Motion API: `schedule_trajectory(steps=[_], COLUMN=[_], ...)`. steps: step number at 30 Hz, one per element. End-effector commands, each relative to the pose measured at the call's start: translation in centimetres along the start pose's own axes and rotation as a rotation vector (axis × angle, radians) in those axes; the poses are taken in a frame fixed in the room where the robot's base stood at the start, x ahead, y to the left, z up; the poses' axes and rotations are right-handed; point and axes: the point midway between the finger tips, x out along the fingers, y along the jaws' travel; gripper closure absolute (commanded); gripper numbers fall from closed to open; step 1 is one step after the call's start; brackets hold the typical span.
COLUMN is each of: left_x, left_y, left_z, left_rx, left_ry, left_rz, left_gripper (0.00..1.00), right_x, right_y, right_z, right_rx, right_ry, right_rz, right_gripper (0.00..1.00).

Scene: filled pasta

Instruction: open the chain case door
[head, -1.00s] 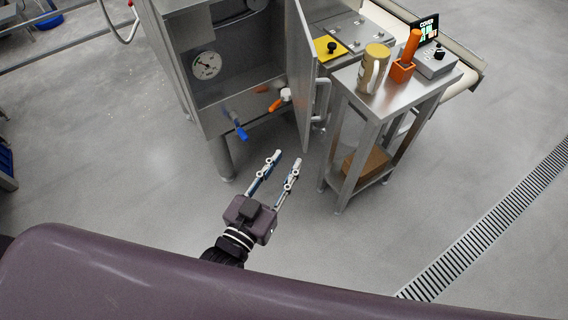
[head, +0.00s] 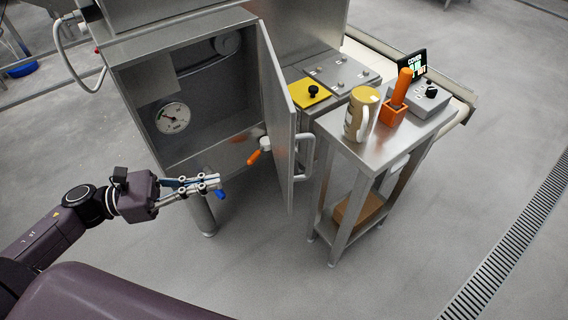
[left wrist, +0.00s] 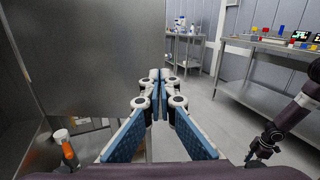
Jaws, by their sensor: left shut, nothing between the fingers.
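My left gripper (head: 217,182) is shut and empty, in front of the case's lower left edge and apart from the door. Its shut fingers also show in the left wrist view (left wrist: 158,84), beside a large metal panel (left wrist: 90,55). An arm at the right there seems to be my right one; its gripper (left wrist: 262,148) is unclear.
An orange handle (head: 258,155) sticks out at the case's lower front; a blue handle (head: 220,195) shows by my left fingertips. The floor in front is clear.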

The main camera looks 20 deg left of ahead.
Motion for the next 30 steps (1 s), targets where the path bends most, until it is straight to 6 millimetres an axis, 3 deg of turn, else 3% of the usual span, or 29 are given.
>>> schedule_trajectory(steps=[7,13,21,30], left_x=[1.2,4.8,10.0,13.3], left_y=[-0.1,-0.2,-0.3,-0.3], left_z=[0.2,0.4,0.3,0.0], left_rx=[0.063,0.061,0.059,0.056], left_ry=[0.016,0.014,0.012,0.015], left_rz=[-0.024,-0.023,-0.023,-0.021], left_gripper=[1.0,1.0,1.0,1.0], right_x=[-0.5,-1.5,-3.1,-4.6], right_y=[-0.1,-0.1,0.1,0.2], right_z=[0.9,1.6,0.8,0.3], right_rx=[0.0,-0.001,-0.002,-0.002], right_ry=[-0.012,-0.024,-0.016,-0.011], right_rz=[-0.002,-0.002,0.001,0.001], right_gripper=[0.6,0.6,0.6,0.6])
